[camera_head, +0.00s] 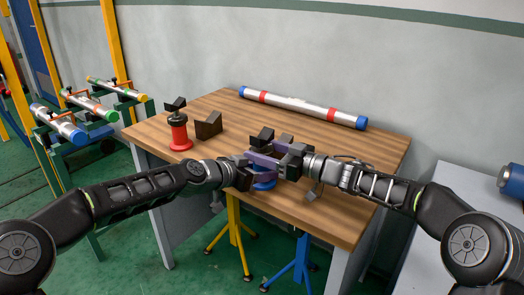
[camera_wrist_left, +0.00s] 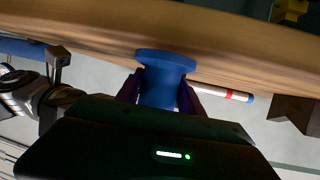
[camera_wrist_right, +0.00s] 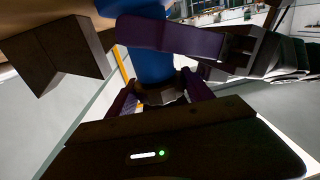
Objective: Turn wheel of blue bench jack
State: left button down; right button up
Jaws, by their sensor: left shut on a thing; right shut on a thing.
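The blue bench jack (camera_head: 264,185) stands near the front edge of the wooden table, mostly hidden by my grippers. Its dark V-shaped head (camera_head: 262,136) shows above them. My left gripper (camera_head: 262,164) is shut on the jack's blue body; in the left wrist view its purple fingers (camera_wrist_left: 160,88) sit either side of the body (camera_wrist_left: 158,90), beside the wide blue base. My right gripper (camera_head: 281,148) is at the jack's upper part. In the right wrist view its fingers (camera_wrist_right: 158,92) are shut around a dark part, seemingly the wheel (camera_wrist_right: 163,96), partly hidden.
A red jack (camera_head: 180,133) and a dark V-block (camera_head: 208,125) stand at the table's left. A silver pipe (camera_head: 302,106) with red bands and blue ends lies at the back. Yellow (camera_head: 236,230) and blue (camera_head: 302,258) stands are on the floor before the table.

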jog(key=n+g+y, duration=0.1)
jog(key=g, duration=0.1)
jog(key=n+g+y, duration=0.1)
jog(key=n+g, duration=0.1)
jog(key=g, duration=0.1)
jog(key=shift+w+n, duration=0.2)
jog(key=shift+n, duration=0.1)
jog(key=shift+d+n+g, duration=0.1)
jog(key=shift+n+g, duration=0.2)
jog(key=shift+g, duration=0.3)
jog(key=shift+s, duration=0.1)
jog(key=o, duration=1.1)
jog(key=s+d, duration=0.1)
jog(key=d, duration=1.1)
jog(key=shift+s, duration=0.35)
jog(key=shift+a, duration=0.1)
